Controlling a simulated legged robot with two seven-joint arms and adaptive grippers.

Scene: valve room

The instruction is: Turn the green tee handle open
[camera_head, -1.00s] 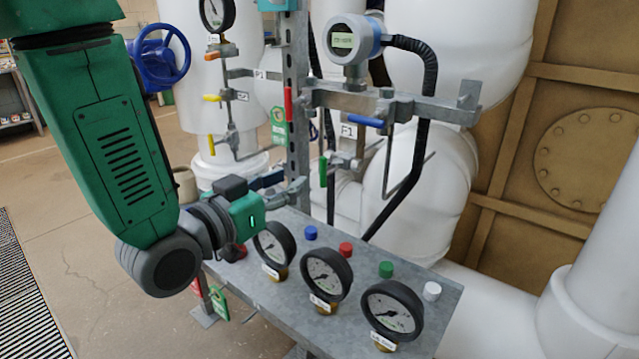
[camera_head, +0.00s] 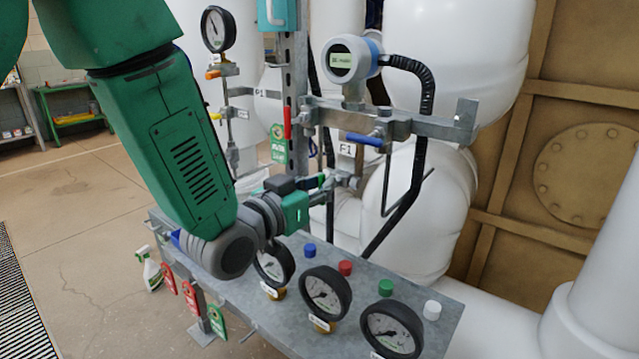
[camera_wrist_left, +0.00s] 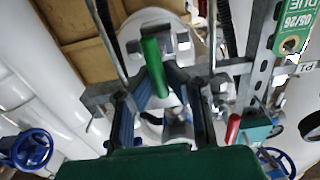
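The green tee handle (camera_wrist_left: 153,66) shows in the left wrist view as a short green bar on a grey valve, in line with the gap between my fingers. In the head view the handle (camera_head: 322,180) is a small green piece, partly hidden by my gripper. My left gripper (camera_head: 328,189) reaches it from the left. In the wrist view the two blue-padded fingers of this gripper (camera_wrist_left: 158,92) stand apart on either side of the handle's lower end. I cannot tell whether they touch it. My right gripper is not in view.
A grey shelf (camera_head: 450,298) with several gauges and coloured caps lies below my left arm. A blue lever (camera_head: 364,140) and a red lever (camera_head: 287,122) sit close by on the pipework. A black hose (camera_head: 414,180) hangs to the right.

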